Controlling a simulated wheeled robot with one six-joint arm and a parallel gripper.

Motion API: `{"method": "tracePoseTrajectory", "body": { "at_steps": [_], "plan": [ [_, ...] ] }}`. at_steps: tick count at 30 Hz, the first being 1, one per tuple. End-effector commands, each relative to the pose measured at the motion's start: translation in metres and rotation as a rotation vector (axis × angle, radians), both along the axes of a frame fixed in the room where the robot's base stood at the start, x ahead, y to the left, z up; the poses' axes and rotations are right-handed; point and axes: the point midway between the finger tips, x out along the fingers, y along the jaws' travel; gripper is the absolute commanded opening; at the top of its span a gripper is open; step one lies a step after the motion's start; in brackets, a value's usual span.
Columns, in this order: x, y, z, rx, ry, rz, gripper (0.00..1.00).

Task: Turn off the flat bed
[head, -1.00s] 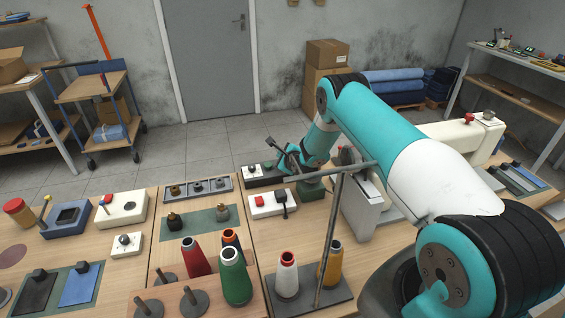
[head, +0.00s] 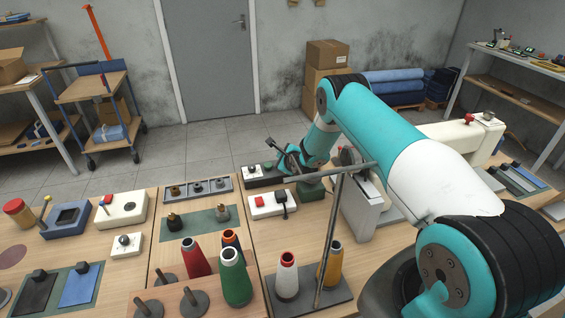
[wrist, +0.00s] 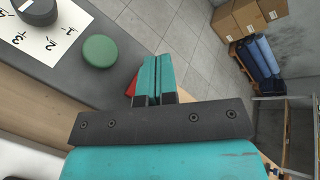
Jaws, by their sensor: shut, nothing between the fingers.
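A dark control box (head: 264,178) stands at the back of the middle table. It carries a white numbered label (wrist: 50,32) with a dark knob (wrist: 36,9) and a round green button (wrist: 99,51). The green button also shows in the head view (head: 268,165). A red part (wrist: 131,87) shows beside the green button, mostly hidden behind my fingers. My gripper (wrist: 157,68) is shut and empty, over the box's end by the red part; whether it touches that part cannot be told. It also shows in the head view (head: 281,161), partly covering the box.
A white switch box (head: 263,204) with a red button and black lever stands in front. Thread cones (head: 236,280) and a metal stand (head: 330,240) are nearer. A cream sewing machine (head: 455,130) stands right, behind my arm. Other switch boxes (head: 122,208) stand left.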

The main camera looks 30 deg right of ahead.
Motion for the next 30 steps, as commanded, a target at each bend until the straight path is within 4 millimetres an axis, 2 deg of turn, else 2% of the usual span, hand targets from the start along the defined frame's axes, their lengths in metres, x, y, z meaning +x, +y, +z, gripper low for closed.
{"method": "tracePoseTrajectory", "body": {
  "at_steps": [17, 30],
  "plan": [
    [0.0001, 0.0000, -0.0003, 0.000, 0.000, 0.000, 0.00],
    [0.0029, -0.0008, -0.0084, 0.000, -0.001, -0.001, 0.00]
  ]
}}
